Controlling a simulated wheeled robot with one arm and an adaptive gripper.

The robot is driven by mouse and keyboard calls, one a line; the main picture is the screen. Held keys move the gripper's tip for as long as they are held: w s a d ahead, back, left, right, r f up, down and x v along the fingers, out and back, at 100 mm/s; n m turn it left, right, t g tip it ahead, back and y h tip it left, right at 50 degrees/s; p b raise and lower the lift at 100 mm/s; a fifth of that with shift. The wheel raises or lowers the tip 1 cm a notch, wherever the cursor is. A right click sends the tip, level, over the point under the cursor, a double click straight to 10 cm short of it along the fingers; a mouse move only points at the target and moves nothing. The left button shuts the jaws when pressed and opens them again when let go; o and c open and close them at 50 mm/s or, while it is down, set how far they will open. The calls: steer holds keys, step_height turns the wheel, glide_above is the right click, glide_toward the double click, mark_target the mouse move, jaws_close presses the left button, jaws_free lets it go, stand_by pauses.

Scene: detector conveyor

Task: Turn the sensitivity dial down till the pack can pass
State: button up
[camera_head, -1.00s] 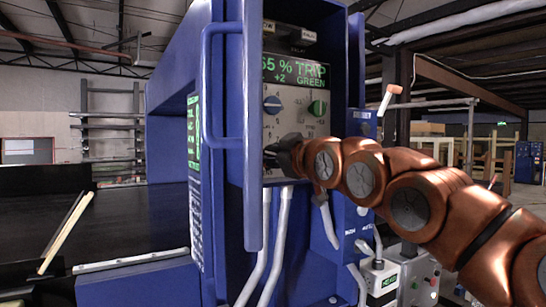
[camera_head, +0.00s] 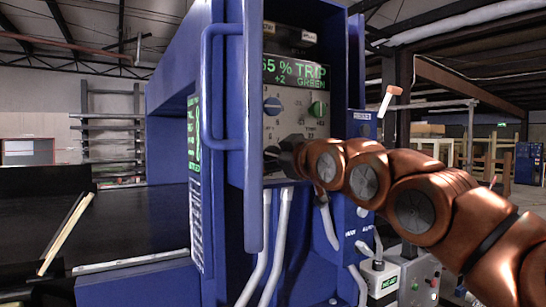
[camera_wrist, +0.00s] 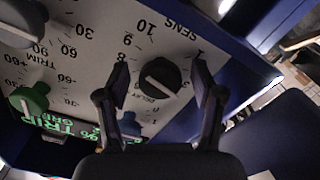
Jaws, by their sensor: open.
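The sensitivity dial (camera_wrist: 158,78) is a black round knob with a pale pointer line, under the upside-down "SENS" lettering and scale numbers in the wrist view. My gripper (camera_wrist: 161,66) is open, with one dark finger on each side of the dial; I cannot tell whether either touches it. In the head view my gripper (camera_head: 276,160) is at the lower part of the control panel (camera_head: 295,128) and hides the dial. The green display (camera_head: 295,70) reads "TRIP", "+2" and "GREEN", with a percentage partly cut off by the door frame. No pack is visible.
A blue knob (camera_head: 272,105) and a green knob (camera_head: 318,109) sit above my gripper. A blue door with a bar handle (camera_head: 207,90) stands just left of the panel. White conduits (camera_head: 283,230) run below. The dark conveyor belt (camera_head: 120,225) lies at the left.

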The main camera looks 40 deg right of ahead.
steer(key=s, duration=0.7)
steer(key=shift+a, duration=0.3)
stand_by(0.3)
